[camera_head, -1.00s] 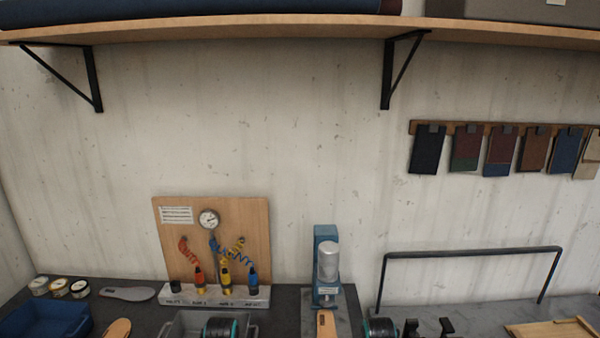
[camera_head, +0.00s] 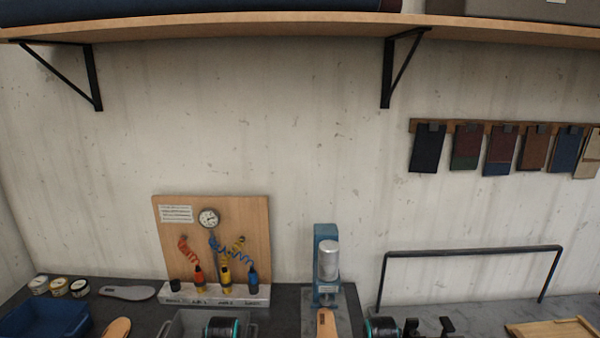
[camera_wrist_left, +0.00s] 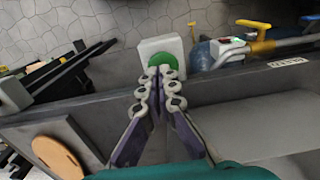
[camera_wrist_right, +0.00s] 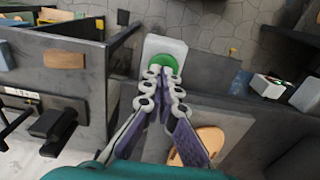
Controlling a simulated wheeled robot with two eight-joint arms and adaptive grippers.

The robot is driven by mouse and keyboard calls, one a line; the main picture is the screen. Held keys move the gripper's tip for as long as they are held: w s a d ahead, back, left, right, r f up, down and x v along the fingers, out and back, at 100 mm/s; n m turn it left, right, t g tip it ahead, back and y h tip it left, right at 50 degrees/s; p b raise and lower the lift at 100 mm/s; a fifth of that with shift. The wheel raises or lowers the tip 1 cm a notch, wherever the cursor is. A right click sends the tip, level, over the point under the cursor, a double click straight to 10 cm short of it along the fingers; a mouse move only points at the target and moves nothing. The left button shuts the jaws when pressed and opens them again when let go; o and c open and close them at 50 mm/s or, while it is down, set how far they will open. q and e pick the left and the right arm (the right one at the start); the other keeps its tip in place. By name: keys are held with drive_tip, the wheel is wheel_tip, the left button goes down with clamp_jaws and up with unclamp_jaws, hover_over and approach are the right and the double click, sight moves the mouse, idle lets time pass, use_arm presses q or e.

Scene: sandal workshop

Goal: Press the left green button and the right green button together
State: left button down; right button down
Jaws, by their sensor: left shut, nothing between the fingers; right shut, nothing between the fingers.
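The left green button (camera_wrist_left: 163,60) sits on a white box in the left wrist view. My left gripper (camera_wrist_left: 162,75) is shut and empty, its fingertips over the button's near edge. The right green button (camera_wrist_right: 164,64) sits on a white box in the right wrist view. My right gripper (camera_wrist_right: 163,73) is shut and empty, its fingertips overlapping the button's near edge. I cannot tell whether either gripper touches its button. In the head view both buttons and the fingertips are out of sight; only parts of my arms show at the bottom edge.
A blue press (camera_head: 327,265) stands on the bench with a sole (camera_head: 326,323) before it. A tool board (camera_head: 215,245) and a blue bin (camera_head: 45,320) are to the left. A dark rail (camera_head: 470,252) and a wooden tray (camera_head: 553,328) are to the right.

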use_arm(q)
drive_tip(key=shift+f+b, duration=0.55)
drive_tip(key=shift+f, duration=0.1)
use_arm(e)
drive_tip(key=shift+f, duration=0.55)
use_arm(q)
drive_tip(key=shift+r, duration=0.15)
idle(0.3)
use_arm(e)
drive_tip(key=shift+f, duration=0.1)
idle(0.7)
idle(0.5)
